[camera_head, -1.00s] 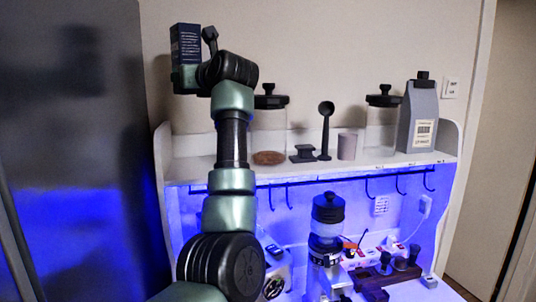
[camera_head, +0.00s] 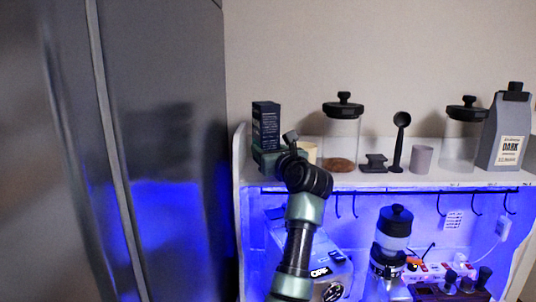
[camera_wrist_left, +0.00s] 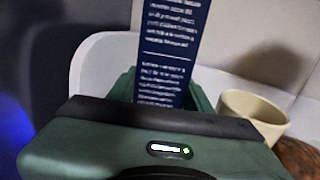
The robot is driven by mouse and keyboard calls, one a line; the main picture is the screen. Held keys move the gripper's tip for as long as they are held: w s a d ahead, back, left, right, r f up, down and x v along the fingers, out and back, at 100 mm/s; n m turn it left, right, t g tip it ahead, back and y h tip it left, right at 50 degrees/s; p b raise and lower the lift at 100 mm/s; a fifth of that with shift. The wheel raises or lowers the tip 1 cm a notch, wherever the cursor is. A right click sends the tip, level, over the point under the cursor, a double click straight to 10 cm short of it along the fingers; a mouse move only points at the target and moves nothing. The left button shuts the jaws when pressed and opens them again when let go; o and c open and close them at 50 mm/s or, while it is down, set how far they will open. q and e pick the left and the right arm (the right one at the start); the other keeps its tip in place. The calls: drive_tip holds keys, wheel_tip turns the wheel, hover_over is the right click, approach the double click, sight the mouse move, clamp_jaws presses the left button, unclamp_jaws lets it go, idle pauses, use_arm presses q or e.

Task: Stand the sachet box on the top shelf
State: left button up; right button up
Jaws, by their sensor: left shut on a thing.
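The sachet box (camera_head: 266,124) is a dark navy upright box with pale print. It stands upright at the left end of the top shelf (camera_head: 430,181) in the head view. My left gripper (camera_head: 267,158) is shut on its lower part. In the left wrist view the box (camera_wrist_left: 170,50) rises between the green fingers (camera_wrist_left: 165,92), its printed face toward the camera. Its base is hidden by the gripper, so I cannot tell whether it touches the shelf. My right gripper is not in view.
A cream cup (camera_wrist_left: 255,112) stands close to the right of the gripper. Glass jars (camera_head: 341,135), a tamper (camera_head: 374,162), a scoop (camera_head: 398,145), a grey cup (camera_head: 421,159) and a coffee bag (camera_head: 505,130) line the shelf. A tall dark cabinet (camera_head: 165,120) stands to the left.

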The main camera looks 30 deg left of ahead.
use_arm(q)
wheel_tip(320, 180, down, 2)
drive_tip(key=shift+w+a+f+p, duration=0.1)
drive_tip(key=shift+p, duration=0.2)
drive_tip(key=shift+f, duration=0.2)
drive_tip(key=o, duration=1.5)
drive_tip(key=shift+f, duration=0.1)
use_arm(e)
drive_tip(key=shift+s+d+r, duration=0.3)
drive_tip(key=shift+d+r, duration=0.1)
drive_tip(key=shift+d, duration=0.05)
